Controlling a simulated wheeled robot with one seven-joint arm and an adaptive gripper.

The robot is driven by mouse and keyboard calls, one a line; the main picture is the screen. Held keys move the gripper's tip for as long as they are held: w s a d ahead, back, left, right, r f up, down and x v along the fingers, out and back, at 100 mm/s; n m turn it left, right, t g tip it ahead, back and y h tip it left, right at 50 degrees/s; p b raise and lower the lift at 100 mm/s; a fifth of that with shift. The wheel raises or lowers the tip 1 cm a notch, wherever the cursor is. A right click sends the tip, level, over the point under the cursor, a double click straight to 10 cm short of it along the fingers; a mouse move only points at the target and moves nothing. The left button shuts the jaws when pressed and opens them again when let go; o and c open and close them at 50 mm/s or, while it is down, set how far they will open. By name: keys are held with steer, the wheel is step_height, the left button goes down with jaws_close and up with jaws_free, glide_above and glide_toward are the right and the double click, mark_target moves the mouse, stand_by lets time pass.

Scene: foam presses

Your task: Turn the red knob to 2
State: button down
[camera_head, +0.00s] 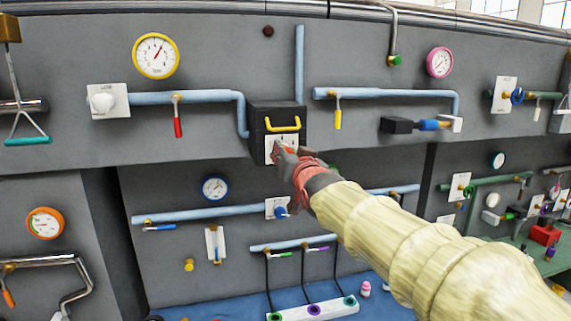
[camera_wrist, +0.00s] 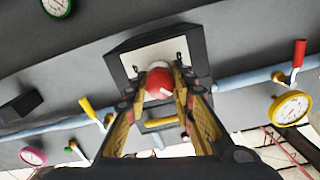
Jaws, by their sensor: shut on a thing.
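The red knob (camera_wrist: 159,82) shows in the wrist view as a round red cap with a small white mark at its lower right. It sits on a white plate (camera_wrist: 158,55) on the front of a black box (camera_wrist: 122,72). My gripper (camera_wrist: 160,76) has one finger on each side of the knob and is shut on it. In the head view my gripper (camera_head: 283,150) reaches the white plate (camera_head: 270,148) on the black box (camera_head: 278,118) and hides the knob. I cannot read any numbers around the knob.
A yellow handle (camera_head: 283,125) sticks out of the box just above my gripper, close to the fingers. Light blue pipes (camera_head: 180,97) run on both sides. A red lever (camera_head: 178,125) is to the left and a yellow lever (camera_head: 338,118) to the right.

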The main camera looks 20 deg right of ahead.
steer(key=m+b, duration=0.2)
steer(key=m, duration=0.1)
steer(key=shift+f+m+b, duration=0.15)
steer(key=shift+m+b, duration=0.15)
steer(key=shift+m, duration=0.1)
steer(key=m, duration=0.4)
steer(key=shift+m, duration=0.3)
steer(key=c, duration=1.5)
jaws_free()
steer(key=s, duration=1.2)
